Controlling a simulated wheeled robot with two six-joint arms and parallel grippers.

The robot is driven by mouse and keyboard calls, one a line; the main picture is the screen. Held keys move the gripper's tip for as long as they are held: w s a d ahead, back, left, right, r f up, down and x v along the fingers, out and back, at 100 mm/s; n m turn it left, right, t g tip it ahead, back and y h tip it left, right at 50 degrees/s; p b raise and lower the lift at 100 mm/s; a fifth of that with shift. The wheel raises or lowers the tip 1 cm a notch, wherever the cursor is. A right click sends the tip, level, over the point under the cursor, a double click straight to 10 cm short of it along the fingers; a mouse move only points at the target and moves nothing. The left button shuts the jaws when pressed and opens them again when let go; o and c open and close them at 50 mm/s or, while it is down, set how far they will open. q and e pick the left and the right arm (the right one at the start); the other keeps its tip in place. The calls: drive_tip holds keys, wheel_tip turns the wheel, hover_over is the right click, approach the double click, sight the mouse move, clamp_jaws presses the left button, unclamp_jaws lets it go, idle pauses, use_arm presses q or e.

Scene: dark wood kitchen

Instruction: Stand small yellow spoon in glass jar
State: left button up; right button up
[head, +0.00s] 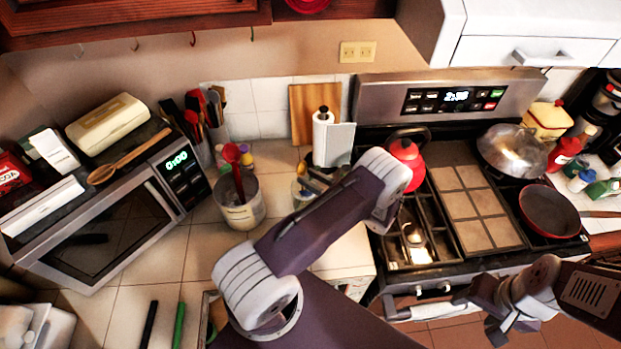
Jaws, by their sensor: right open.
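A small glass jar (303,194) stands on the tiled counter near the middle, partly hidden behind my left arm. Thin yellowish and tan shapes show at and beside its top. They are too small to tell whether one is the small yellow spoon or whether it is inside the jar. My left arm crosses the middle of the head view in front of the counter. Its gripper is hidden, so I cannot see what it holds. My right gripper (482,312) is open in front of the oven, at the lower right, well away from the jar.
A grey utensil crock (243,208) with a red spoon stands left of the jar. A microwave (105,235) with a wooden spoon (128,157) on top is further left. A paper towel roll (321,140), red kettle (407,165) and stove (467,205) are behind and right.

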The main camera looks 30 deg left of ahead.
use_arm(q)
drive_tip(key=d+b, duration=0.4)
drive_tip(key=d, duration=0.5)
drive_tip(key=shift+s+r, duration=0.35)
drive_tip(key=shift+r, duration=0.05)
idle(0.6)
